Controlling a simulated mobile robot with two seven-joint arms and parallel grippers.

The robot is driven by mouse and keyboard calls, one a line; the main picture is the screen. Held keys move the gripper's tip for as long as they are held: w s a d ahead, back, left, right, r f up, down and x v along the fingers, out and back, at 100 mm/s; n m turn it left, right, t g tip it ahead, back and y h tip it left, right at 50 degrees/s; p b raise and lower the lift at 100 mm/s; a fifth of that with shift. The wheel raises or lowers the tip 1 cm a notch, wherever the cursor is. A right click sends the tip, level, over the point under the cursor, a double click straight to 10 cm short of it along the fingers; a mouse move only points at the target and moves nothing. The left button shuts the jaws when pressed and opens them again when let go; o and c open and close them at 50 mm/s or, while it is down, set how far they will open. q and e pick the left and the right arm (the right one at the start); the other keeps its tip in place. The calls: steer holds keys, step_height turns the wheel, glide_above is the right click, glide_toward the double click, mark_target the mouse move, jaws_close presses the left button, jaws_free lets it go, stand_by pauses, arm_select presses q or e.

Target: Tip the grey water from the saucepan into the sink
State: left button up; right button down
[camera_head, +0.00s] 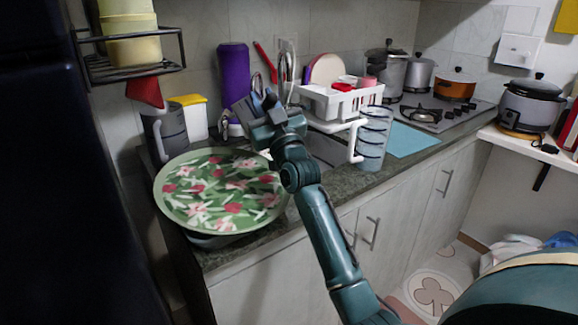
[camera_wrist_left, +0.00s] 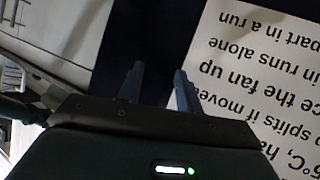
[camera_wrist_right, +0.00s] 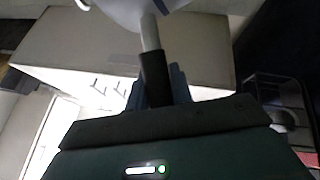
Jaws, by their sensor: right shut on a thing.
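My right gripper (camera_head: 258,106) is over the counter near the tap (camera_head: 286,72) in the head view. In the right wrist view it is shut on a dark handle (camera_wrist_right: 154,72). The handle's pale shaft runs to a pale rounded body at the top edge, which looks like the saucepan (camera_wrist_right: 138,10). The saucepan cannot be made out clearly in the head view.
A large green floral tray (camera_head: 220,190) covers the counter's left front. A white dish rack (camera_head: 340,103) and a clear ribbed jug (camera_head: 374,140) stand right of my right gripper. A purple bottle (camera_head: 233,75) stands behind. A printed sheet (camera_wrist_left: 265,75) is near my left gripper.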

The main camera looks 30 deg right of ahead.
steer(key=shift+s+d+r+m+h, duration=0.1)
steer(key=shift+d+r+m+h, duration=0.1)
steer(key=shift+d+m+h, duration=0.25)
steer(key=shift+s+d+r+m+h, duration=0.1)
steer(key=shift+d+r+m+h, duration=0.15)
steer(key=shift+m+h, duration=0.3)
steer(key=shift+d+f, duration=0.1)
steer(key=d+m, duration=0.1)
steer(key=d+m+h, duration=0.1)
steer(key=d+f+m, duration=0.1)
steer(key=shift+s+d+g+h, duration=0.15)
steer(key=shift+s+g+h, duration=0.15)
steer(key=shift+s+h, duration=0.1)
steer(key=shift+s+d+f+m+g+h+p, duration=0.1)
steer(key=shift+d+f+m+g+h+p, duration=0.15)
steer(key=shift+d+m+h, duration=0.45)
steer(key=shift+s+d+f+m+g+h+p, duration=0.1)
steer(key=shift+d+f+m+h, duration=0.2)
steer(key=shift+m, duration=0.7)
